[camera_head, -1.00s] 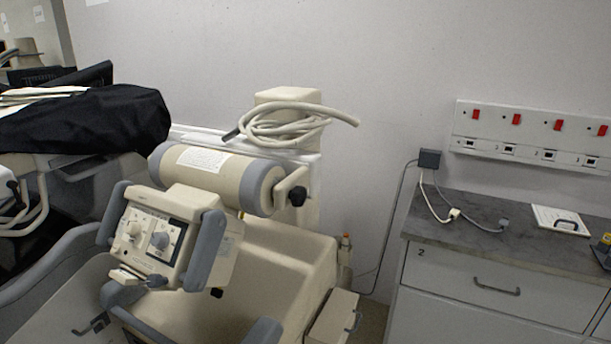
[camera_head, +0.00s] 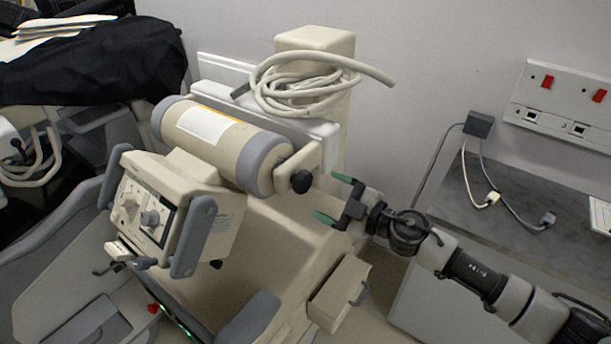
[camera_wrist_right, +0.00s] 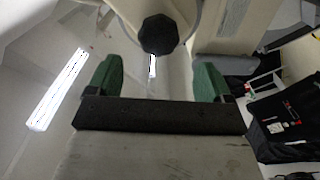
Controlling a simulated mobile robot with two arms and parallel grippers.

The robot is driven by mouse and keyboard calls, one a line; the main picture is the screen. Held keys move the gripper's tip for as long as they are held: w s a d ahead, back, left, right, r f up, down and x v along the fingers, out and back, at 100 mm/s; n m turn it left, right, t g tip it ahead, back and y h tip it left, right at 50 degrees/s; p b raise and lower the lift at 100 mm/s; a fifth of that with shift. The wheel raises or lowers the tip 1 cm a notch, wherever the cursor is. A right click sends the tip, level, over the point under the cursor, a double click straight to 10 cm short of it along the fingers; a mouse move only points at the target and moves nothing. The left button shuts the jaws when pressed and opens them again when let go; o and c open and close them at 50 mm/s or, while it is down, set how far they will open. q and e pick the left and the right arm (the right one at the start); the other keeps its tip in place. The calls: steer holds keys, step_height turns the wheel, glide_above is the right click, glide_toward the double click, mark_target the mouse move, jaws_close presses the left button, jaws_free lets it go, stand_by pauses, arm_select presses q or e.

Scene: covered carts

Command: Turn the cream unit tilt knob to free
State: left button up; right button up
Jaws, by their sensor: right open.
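The cream unit (camera_head: 210,145) stands left of centre in the head view, with a cream and grey cylinder across its top. A black lobed tilt knob (camera_head: 301,181) sticks out at the cylinder's right end. My right gripper (camera_head: 329,198) is open and empty, just right of and slightly below the knob, with green fingertips apart. In the right wrist view the knob (camera_wrist_right: 158,35) lies ahead, between and beyond the two green fingers (camera_wrist_right: 155,78), and no contact shows. My left gripper is not in view.
A coiled cream hose (camera_head: 305,85) lies on top behind the cylinder. A small cream box (camera_head: 340,292) with a handle is below my right arm. A grey counter (camera_head: 500,225) stands at the right. A black cover (camera_head: 95,65) drapes another cart at the left.

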mark_target(308, 184)
steer(key=x, duration=0.6)
steer(key=shift+w+f, duration=0.1)
steer(key=shift+w, duration=0.25)
steer(key=shift+w+a, duration=0.3)
steer(key=shift+a, duration=0.2)
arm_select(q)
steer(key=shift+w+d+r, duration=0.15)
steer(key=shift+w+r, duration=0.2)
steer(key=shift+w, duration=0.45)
arm_select(e)
steer(key=shift+c, duration=0.6)
steer(key=c, duration=0.8)
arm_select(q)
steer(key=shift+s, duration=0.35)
